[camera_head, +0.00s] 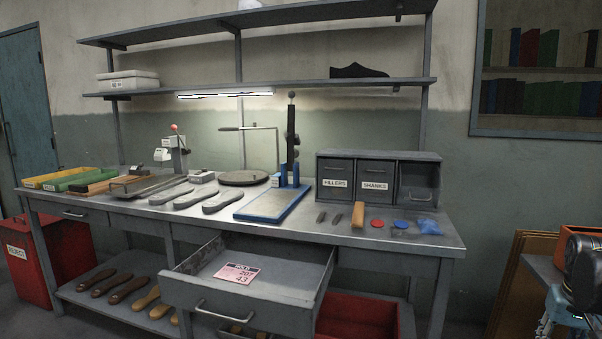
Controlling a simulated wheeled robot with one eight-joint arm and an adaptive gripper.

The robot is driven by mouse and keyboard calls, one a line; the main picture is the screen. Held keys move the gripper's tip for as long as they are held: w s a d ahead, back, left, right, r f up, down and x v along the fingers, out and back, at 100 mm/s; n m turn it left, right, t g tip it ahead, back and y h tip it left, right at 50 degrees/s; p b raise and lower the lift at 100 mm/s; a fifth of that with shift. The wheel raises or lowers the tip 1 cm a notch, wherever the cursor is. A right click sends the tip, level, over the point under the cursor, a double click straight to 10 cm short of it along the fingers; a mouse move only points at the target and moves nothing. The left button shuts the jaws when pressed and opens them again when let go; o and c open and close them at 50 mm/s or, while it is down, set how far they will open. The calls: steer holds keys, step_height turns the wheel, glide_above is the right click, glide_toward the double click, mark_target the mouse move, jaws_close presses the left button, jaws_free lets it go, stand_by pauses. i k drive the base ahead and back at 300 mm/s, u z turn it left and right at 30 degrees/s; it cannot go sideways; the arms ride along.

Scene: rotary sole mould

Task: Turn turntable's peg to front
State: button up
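A dark round disc (244,178), which looks like the turntable, lies flat on the metal workbench (330,228), left of the middle. A peg on it is too small or too dark to make out, so I cannot tell which way it points. A thin bent stand (276,150) rises beside the disc, with a flat horizontal arm above it.
Grey sole-shaped pieces (222,200) lie in front of the disc. A blue-based press (272,203) stands to its right. An open drawer (255,315) juts out below the bench front. Drawers marked FILLERS and SHANKS (356,177) stand at the back right.

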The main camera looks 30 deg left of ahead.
mark_target(236, 177)
steer(key=z, duration=0.3)
steer(key=k, duration=1.75)
steer(key=u, duration=2)
steer(key=i, duration=1.35)
steer(key=z, duration=0.05)
